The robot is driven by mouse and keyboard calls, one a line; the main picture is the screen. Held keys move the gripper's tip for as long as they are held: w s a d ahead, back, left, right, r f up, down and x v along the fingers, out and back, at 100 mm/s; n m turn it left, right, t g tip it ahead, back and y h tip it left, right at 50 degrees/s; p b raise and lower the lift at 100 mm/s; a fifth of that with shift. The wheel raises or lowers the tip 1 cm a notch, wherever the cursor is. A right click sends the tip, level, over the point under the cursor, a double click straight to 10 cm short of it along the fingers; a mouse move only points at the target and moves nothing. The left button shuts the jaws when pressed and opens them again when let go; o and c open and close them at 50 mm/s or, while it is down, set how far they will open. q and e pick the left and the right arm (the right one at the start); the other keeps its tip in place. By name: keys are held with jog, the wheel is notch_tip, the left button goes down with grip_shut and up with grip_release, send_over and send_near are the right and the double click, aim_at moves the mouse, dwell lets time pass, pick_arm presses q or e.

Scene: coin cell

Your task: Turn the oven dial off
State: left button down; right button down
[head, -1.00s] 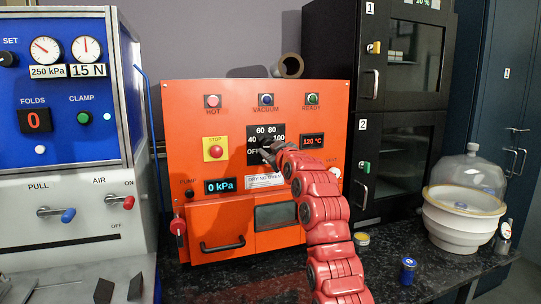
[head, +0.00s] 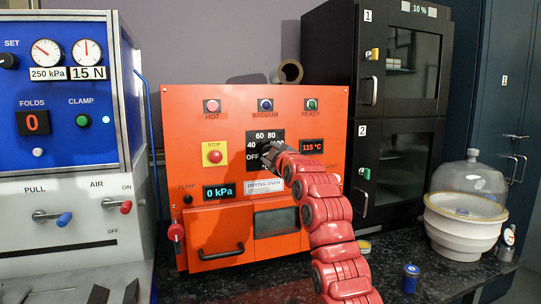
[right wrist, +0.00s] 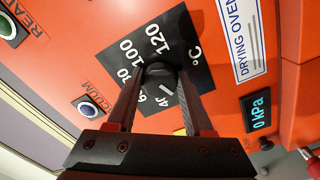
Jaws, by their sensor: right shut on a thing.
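The orange drying oven (head: 220,120) stands at the middle of the head view. My right gripper (head: 268,154) reaches the plate and covers most of the dial. In the right wrist view the dark round dial (right wrist: 160,72) is between the two fingertips of my right gripper (right wrist: 158,80), which are shut on it. The oven display (head: 312,146) reads 115 °C. My left gripper is out of view.
A yellow-backed red STOP button (head: 214,154) is left of the dial. The pump display (head: 219,191) reads 0 kPa. A blue press (head: 70,90) stands left, a black cabinet (head: 400,110) right. A glass-domed desiccator (head: 465,215) and a blue can (head: 410,279) stand on the bench.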

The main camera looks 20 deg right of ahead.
jog(key=shift+f, duration=0.15)
jog(key=shift+c, duration=1.4)
grip_release()
jog(key=shift+s, duration=0.1)
jog(key=s, duration=1.7)
jog(key=shift+d, duration=0.3)
jog(key=shift+s, duration=0.1)
